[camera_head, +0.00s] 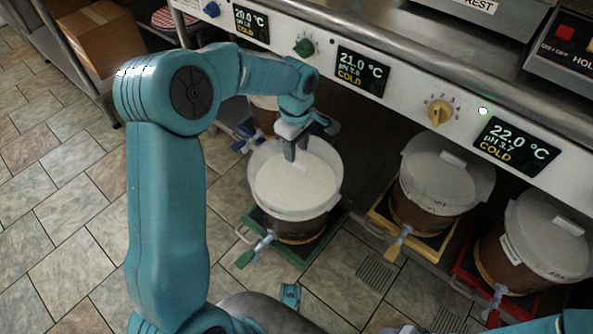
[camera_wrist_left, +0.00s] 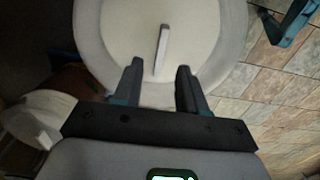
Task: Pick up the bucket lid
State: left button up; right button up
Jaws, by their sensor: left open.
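A white round bucket lid (camera_head: 290,185) sits on a brown bucket (camera_head: 300,230) in the middle of the head view. My left gripper (camera_head: 295,151) is open and points down over the back part of this lid. In the left wrist view, the pale lid (camera_wrist_left: 125,30) carries a narrow upright handle (camera_wrist_left: 163,45). The handle's near end shows between the two open fingertips of my left gripper (camera_wrist_left: 159,68). I cannot tell whether the fingers touch it. In the head view the gripper hides the handle. My right gripper does not show clearly.
Lidded buckets stand right, on a yellow tray (camera_head: 435,250) and a red tray (camera_head: 462,282); the near bucket is on a green tray (camera_head: 318,246). The control panel (camera_head: 410,97) with knobs and displays overhangs behind. A cardboard box (camera_head: 103,38) stands upper left. Tiled floor (camera_head: 60,200) is clear left.

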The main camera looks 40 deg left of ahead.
aim_at(295, 167)
pick_arm(q)
jog(key=shift+s+f, duration=0.1)
jog(key=shift+f, duration=0.25)
notch_tip(295, 167, down, 4)
jog(key=shift+f+b, duration=0.25)
jog(key=shift+b, duration=1)
grip_shut()
jog(key=shift+r, duration=0.15)
